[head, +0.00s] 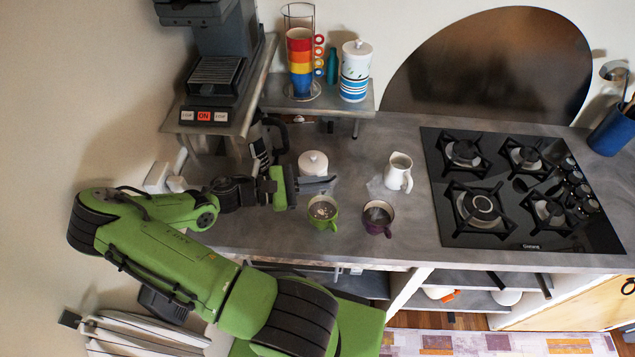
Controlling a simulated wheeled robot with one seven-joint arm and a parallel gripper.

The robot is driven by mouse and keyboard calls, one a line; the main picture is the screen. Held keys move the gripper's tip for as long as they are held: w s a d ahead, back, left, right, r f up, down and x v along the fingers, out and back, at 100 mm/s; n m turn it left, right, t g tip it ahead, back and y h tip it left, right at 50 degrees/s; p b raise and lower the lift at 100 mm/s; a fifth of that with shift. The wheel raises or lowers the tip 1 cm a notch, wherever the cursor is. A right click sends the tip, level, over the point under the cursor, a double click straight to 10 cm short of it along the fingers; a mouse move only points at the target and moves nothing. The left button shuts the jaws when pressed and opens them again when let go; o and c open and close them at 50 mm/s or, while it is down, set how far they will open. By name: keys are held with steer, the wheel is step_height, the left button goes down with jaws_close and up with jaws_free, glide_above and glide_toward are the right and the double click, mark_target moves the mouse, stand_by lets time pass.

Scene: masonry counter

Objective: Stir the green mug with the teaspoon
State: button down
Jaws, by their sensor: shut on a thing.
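The green mug (334,223) stands upright near the counter's front edge, with a dark drink and pale froth inside. My gripper (322,183) is just behind and above it, its dark fingers pointing right. The fingers are shut on a slim thing that I take for the teaspoon; it is too small and dark to make out clearly. I cannot tell whether any of it touches the mug or the drink.
A dark purple mug (377,228) stands just right of the green mug. The gas hob (450,235) fills the right side. Grey counter (270,237) is clear at front left.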

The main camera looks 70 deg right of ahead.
steer(key=b, duration=0.7)
glide_above(319, 222)
steer(key=f, duration=0.7)
steer(key=shift+d+f, duration=0.2)
steer(key=shift+d, duration=0.1)
steer(key=shift+w+d+f+b, duration=0.2)
steer(key=shift+f+b, duration=0.1)
steer(key=shift+f, duration=0.3)
steer(key=shift+w+d+f+b, duration=0.15)
steer(key=shift+d+f+b, duration=0.1)
steer(key=shift+f, duration=0.4)
steer(key=shift+w+d+f+b, duration=0.2)
steer(key=shift+f+b, duration=0.1)
steer(key=shift+f, duration=0.3)
